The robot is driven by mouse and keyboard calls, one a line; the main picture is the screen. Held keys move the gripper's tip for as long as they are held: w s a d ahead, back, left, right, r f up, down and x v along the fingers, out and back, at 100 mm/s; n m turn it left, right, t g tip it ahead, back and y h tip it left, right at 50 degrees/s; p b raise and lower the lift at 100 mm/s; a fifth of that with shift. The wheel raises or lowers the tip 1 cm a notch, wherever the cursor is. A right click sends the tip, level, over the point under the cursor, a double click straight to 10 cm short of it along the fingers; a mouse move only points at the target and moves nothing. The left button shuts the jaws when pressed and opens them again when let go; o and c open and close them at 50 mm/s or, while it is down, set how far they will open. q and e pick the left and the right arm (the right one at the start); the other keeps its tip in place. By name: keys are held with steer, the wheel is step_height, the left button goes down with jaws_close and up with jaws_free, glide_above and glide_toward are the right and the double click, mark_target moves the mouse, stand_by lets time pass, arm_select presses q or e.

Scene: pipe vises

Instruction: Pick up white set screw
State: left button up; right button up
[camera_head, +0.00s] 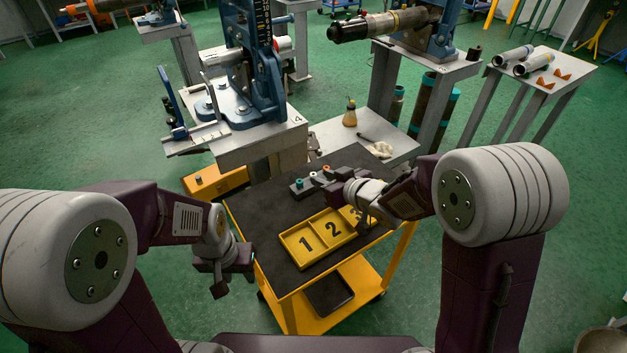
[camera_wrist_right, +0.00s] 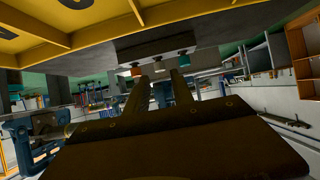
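A dark grey block (camera_head: 309,183) on the cart holds three set screws in a row. The teal set screw (camera_head: 299,184) is at its left, the white set screw (camera_head: 313,175) in the middle and the orange set screw (camera_head: 326,168) at its right. My right gripper is just right of the block in the head view. In the right wrist view, its fingers (camera_wrist_right: 160,80) are apart, with the white set screw (camera_wrist_right: 159,67) showing in the gap near the tips; contact cannot be told. My left gripper (camera_head: 221,274) hangs left of the cart, its finger gap unclear.
A yellow tray (camera_head: 292,246) with numbered compartments lies on the cart's dark mat (camera_head: 260,212). My right wrist covers part of it near compartment 3.

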steer(key=x, duration=0.4)
steer(key=shift+f+b, duration=0.1)
steer(key=shift+b, duration=0.25)
steer(key=shift+s, duration=0.1)
jaws_close()
